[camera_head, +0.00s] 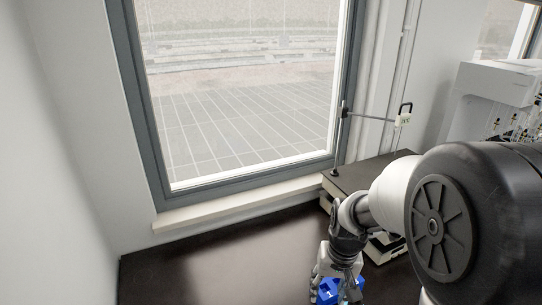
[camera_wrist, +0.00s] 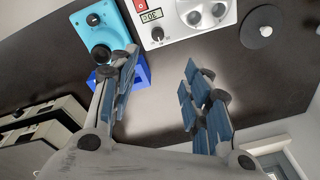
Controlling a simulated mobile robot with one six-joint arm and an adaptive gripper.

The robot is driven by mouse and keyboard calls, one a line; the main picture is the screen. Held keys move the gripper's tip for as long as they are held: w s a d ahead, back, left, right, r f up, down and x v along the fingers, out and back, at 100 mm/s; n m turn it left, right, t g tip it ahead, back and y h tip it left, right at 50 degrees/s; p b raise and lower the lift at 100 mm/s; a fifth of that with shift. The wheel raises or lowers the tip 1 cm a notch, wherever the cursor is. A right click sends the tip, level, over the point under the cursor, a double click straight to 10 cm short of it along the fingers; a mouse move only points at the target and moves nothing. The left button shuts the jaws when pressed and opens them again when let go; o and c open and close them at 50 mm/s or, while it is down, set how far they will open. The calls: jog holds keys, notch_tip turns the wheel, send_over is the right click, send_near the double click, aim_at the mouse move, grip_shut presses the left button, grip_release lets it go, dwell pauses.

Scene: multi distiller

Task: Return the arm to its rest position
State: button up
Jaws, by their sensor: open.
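My arm (camera_head: 445,225) comes in from the right in the head view and bends down toward the dark bench. My gripper (camera_wrist: 160,62) is open in the wrist view, its two blue-padded fingers well apart with only bare bench top between them. A blue block (camera_wrist: 143,72) shows partly behind the left finger; I cannot tell whether they touch. In the head view, the hand is at the bottom edge beside a blue object (camera_head: 329,292) with a white mark, and the fingertips are not clear there.
A light blue device (camera_wrist: 100,25) and a white device with dials and a red switch (camera_wrist: 160,32) stand close beyond the fingers. A stand with a rod (camera_head: 343,140) rises near the window. A white machine (camera_head: 498,84) is at the far right. The bench (camera_head: 200,265) is clear at left.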

jog(key=s+r+t+b, duration=0.1)
jog(key=s+r, duration=0.5)
jog(key=s, duration=0.4)
jog(key=s+r+n+t+b, duration=0.1)
jog(key=s+r+t+b, duration=0.1)
jog(key=s+r, duration=0.4)
jog(key=s, duration=0.4)
jog(key=shift+a+r+n+t+h, duration=0.25)
jog(key=shift+r+n+t+h, duration=0.05)
